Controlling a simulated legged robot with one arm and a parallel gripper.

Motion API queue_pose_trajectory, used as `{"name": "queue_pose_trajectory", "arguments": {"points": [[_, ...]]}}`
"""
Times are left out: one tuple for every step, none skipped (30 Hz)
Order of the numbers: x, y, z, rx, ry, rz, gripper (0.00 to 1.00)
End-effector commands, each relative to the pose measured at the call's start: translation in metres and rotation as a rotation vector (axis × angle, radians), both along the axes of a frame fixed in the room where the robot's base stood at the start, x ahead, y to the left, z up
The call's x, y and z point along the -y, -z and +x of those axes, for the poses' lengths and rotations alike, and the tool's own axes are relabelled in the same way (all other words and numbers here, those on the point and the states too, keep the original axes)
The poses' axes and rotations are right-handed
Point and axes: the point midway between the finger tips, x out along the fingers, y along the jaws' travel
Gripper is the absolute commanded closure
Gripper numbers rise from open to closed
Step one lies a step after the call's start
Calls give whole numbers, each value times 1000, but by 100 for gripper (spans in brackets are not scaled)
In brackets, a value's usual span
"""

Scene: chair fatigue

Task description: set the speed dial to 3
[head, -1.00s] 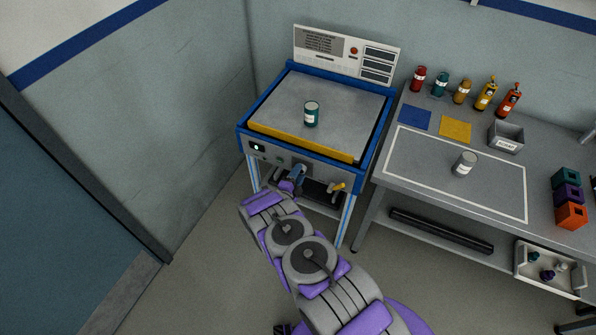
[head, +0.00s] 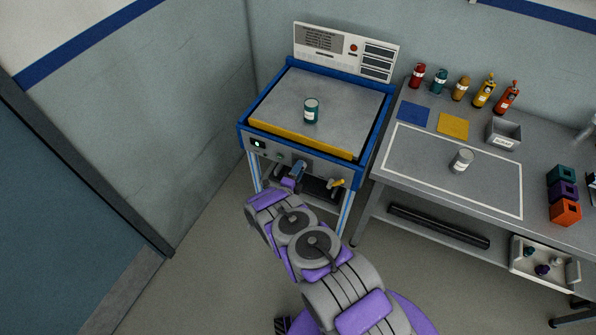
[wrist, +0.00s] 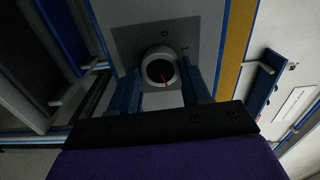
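The speed dial (wrist: 159,69) is a round knob with a pale rim, a dark face and a red pointer, set on a dark plate in the wrist view. The marks 0 and 1 show beside it; a 3 cannot be made out. The pointer slants toward the lower right of the picture. My gripper (wrist: 165,84) is open, with one blue finger on each side of the dial; I cannot tell whether they touch it. In the head view my gripper (head: 298,168) is at the front panel of the blue-framed machine (head: 320,166) and hides the dial.
A green can (head: 311,111) stands on the machine's grey top. The workbench (head: 400,180) on the right holds several bottles, a white can (head: 461,161) and coloured blocks.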

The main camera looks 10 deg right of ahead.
Motion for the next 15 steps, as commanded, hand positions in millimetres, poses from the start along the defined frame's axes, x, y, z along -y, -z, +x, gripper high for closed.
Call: {"name": "queue_pose_trajectory", "arguments": {"points": [[1, 4, -2, -8, 0, 1, 49], [1, 4, -2, -8, 0, 1, 46], [1, 3, -2, -7, 1, 0, 43], [1, 3, -2, -7, 1, 0, 40], [1, 3, -2, -6, 1, 0, 37], [1, 2, -2, -4, 1, 1, 33], [1, 2, -2, -4, 1, 1, 30], [1, 1, -2, -4, 1, 0, 29], [1, 1, -2, -4, 1, 0, 29], [1, 1, -2, -2, 1, 0, 29], [1, 1, -2, -2, 1, 0, 29], [1, 1, -2, -2, 1, 0, 29], [1, 1, -1, -2, 1, 0, 29], [1, 0, -2, -1, 1, 0, 29], [0, 0, -2, -1, 1, 0, 29]]}}
